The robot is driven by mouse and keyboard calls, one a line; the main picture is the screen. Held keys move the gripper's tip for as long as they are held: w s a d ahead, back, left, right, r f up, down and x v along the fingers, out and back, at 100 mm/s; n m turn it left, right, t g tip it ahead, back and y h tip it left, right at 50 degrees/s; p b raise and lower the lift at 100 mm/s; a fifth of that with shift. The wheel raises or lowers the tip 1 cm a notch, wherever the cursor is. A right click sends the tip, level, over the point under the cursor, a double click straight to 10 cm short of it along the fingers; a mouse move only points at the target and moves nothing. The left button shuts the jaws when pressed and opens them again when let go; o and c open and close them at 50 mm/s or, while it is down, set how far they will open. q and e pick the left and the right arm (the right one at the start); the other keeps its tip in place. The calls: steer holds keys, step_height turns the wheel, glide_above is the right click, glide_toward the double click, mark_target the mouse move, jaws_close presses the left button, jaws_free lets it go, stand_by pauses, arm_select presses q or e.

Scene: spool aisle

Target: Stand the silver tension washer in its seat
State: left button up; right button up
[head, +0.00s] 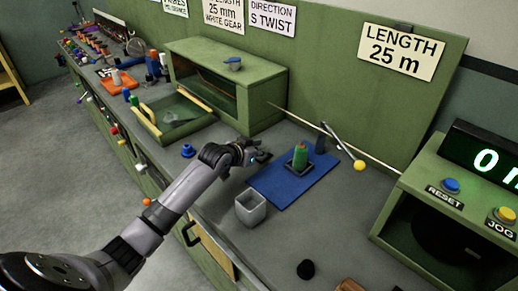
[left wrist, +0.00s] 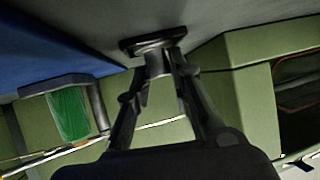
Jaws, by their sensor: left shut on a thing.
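My left gripper (head: 258,155) is shut on the silver tension washer, just past the left edge of the blue mat. In the left wrist view, the fingers grip the grey stem of the washer (left wrist: 158,62), whose dark flat disc faces the grey bench top. The head view shows the washer too small and dark to tell its tilt or whether it touches the bench. The blue mat (head: 276,188) carries a dark square holder (head: 289,169) with a green spool (head: 300,156) standing in it. I cannot tell which part is the washer's seat. My right gripper is not in view.
A blue knobbed piece (head: 188,152) lies left of my gripper. A green cabinet (head: 262,105) stands behind, and a thin rod with a yellow ball (head: 358,165) is to the right. A counter machine (head: 460,200) stands at right.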

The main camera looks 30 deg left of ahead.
arm_select(q)
steer(key=o, duration=0.9)
steer(key=shift+f, duration=0.1)
steer(key=shift+o, duration=0.2)
steer(key=shift+r, duration=0.2)
steer(key=v, duration=1.2)
steer(key=shift+w+d, duration=0.1)
